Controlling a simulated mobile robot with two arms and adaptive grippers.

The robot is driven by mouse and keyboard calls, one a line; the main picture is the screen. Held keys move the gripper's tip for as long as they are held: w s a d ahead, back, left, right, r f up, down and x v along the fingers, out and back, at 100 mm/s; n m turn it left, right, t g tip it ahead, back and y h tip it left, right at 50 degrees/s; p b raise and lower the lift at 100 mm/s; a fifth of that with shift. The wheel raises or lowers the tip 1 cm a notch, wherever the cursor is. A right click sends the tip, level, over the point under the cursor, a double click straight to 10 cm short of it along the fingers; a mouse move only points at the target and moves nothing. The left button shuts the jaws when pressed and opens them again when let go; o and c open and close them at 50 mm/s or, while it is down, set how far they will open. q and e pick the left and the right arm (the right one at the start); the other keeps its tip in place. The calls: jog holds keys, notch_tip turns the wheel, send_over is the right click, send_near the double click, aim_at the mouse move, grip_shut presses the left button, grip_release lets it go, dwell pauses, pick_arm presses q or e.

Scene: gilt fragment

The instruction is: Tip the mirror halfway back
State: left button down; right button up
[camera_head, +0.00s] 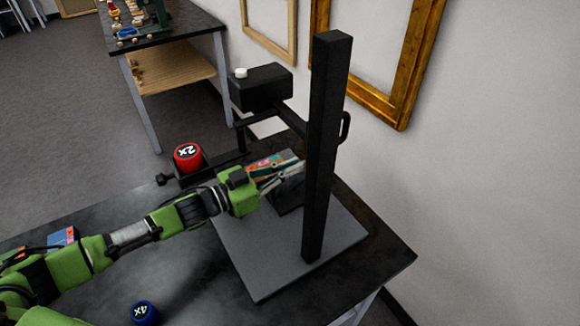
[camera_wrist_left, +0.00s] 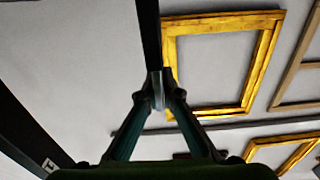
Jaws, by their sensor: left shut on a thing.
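A black stand with a tall square column (camera_head: 325,140) rises from a grey base plate (camera_head: 250,265) on the dark table. My left gripper (camera_head: 298,170) reaches in from the left, beside the column and above the base plate. Its fingers are closed together on something thin and greyish, seen at the fingertips in the left wrist view (camera_wrist_left: 157,90). A dark flat piece (camera_head: 290,197) shows below the fingers. I cannot tell for certain which part is the mirror; the fingers and arm hide much of that area. My right gripper is not in view.
A red cylinder marked 2x (camera_head: 187,157) sits in a black holder left of the stand. A black box with a white knob (camera_head: 262,90) is mounted behind. A blue 4x cylinder (camera_head: 144,313) stands at the front. A gilt frame (camera_head: 385,105) hangs on the wall.

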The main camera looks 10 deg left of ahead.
pick_arm(q)
jog(key=shift+s+d+f+m+b, duration=0.25)
jog(key=shift+s+d+m, duration=0.15)
jog(key=shift+m, duration=1.05)
jog(key=shift+s+d+f+m+b, duration=0.25)
jog(key=shift+s+d+m, duration=0.2)
jog(key=shift+m, duration=0.95)
jog(key=shift+s+d+f+m+b, duration=0.15)
jog(key=shift+s+d+f+m, duration=0.2)
jog(key=shift+m, duration=1.1)
jog(key=shift+r, duration=0.1)
jog(key=c, duration=2.2)
grip_release()
jog(key=shift+c, duration=0.2)
jog(key=shift+s, duration=0.1)
jog(key=v, duration=0.7)
jog(key=shift+s+a, duration=0.15)
